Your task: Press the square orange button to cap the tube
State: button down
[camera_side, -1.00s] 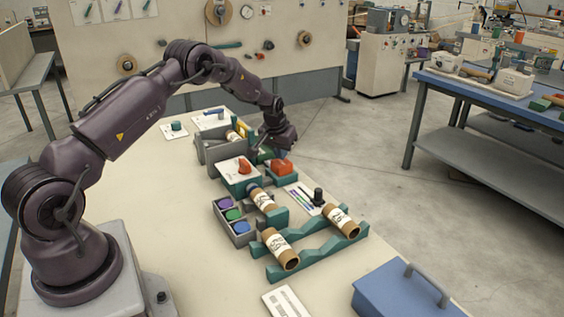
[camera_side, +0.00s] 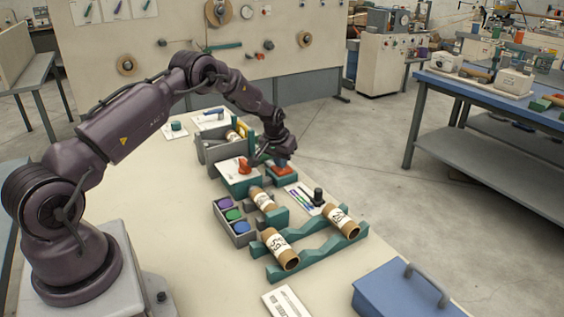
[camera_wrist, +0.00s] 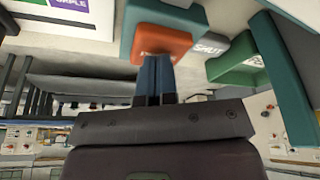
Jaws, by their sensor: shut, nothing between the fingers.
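The square orange button (camera_side: 282,170) sits on a teal base in the middle of the bench in the side view. My gripper (camera_side: 281,161) is shut and empty, with its blue fingertips down at the button's top. In the wrist view the closed fingers (camera_wrist: 155,60) overlap the near edge of the orange button (camera_wrist: 162,42); they look in contact, but how far the button is pressed I cannot tell. A cardboard tube with a white label (camera_side: 262,199) lies beside a teal block in front of the button.
Two more tubes (camera_side: 280,249) (camera_side: 342,220) lie on a teal rack. A tray (camera_side: 244,239) holds purple, green and blue pieces. A blue box (camera_side: 400,295) stands at the front right.

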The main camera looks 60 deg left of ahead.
jog(key=shift+f, duration=0.1)
dwell(0.3)
notch_tip(320, 180, up, 8)
dwell(0.8)
jog(key=shift+g+h, duration=0.3)
jog(key=shift+g, duration=0.4)
jog(key=s, duration=0.1)
jog(key=s+d+f, duration=0.1)
jog(key=s+f, duration=0.1)
jog(key=shift+s+d, duration=0.15)
jog(key=shift+d, duration=0.2)
jog(key=s+d+r+m+t, duration=0.2)
jog(key=s+d+r+m, duration=0.1)
jog(key=s+d+r, duration=0.9)
jog(key=s+d+r+m+t+h, duration=0.1)
jog(key=s+d+r+m+t, duration=0.1)
jog(key=s+d+r, duration=1)
jog(key=s+d+m, duration=0.1)
jog(key=s, duration=0.4)
jog(key=shift+d+r, duration=0.3)
jog(key=shift+r, duration=0.1)
